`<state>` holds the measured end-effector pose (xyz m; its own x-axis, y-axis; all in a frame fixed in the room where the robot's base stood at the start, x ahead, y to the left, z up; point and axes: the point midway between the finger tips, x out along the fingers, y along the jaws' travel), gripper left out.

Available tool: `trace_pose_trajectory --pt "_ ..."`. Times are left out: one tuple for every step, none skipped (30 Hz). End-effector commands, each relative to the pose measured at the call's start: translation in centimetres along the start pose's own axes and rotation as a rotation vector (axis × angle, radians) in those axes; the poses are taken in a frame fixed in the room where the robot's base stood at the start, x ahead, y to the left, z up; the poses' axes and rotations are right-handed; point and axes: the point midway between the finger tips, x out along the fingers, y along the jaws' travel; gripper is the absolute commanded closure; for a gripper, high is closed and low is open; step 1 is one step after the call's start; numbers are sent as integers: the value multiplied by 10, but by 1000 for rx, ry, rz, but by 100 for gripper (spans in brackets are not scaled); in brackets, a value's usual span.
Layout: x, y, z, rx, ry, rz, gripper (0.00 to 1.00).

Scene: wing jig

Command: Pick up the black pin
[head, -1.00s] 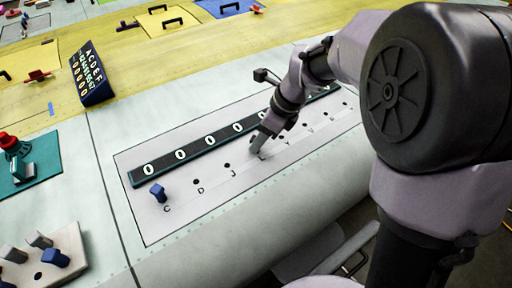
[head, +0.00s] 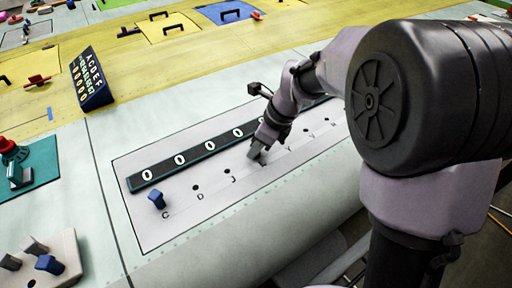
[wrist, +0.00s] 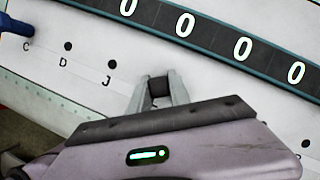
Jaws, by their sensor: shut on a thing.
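The black pin (wrist: 158,87) shows in the wrist view as a small dark block between the two grey fingertips of my gripper (wrist: 158,92). My gripper is shut on it, low over the white panel just right of the hole marked J. In the head view my gripper (head: 257,153) reaches down to the panel's row of holes, and its fingers hide most of the pin. I cannot tell whether the pin's lower end is in a hole.
A blue pin (head: 157,199) stands at hole C on the white panel (head: 150,236). A dark strip with zeros (head: 190,156) runs behind the holes. A pale block with pins (head: 68,243) is at lower left. A dark lettered sign (head: 93,80) stands behind.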

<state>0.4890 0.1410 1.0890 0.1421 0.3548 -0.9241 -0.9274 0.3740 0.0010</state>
Motion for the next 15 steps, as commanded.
trace_pose_trajectory --pt "-6 0 2 -1 -1 -2 100" --pt "-9 0 4 -1 -1 -2 100" --pt "-15 -1 6 -1 -1 -3 100" --pt "-19 -1 8 -1 -1 -3 100" --pt "-23 -1 10 -1 -1 -2 100" --pt "-30 -1 13 -1 -2 -3 100" --pt "-34 -1 15 -2 -1 -3 100" --pt "-36 3 11 -1 -1 -2 100" --pt "-37 10 5 1 -1 -2 100" --pt "-39 14 1 1 0 -1 100" --pt "-41 20 -3 0 0 -1 100" --pt "-44 26 -8 0 0 -2 100" --pt "-47 32 -12 1 -1 -2 100" --pt "-50 38 -17 1 -1 -2 100" --pt "-54 47 -24 1 -1 -2 100"
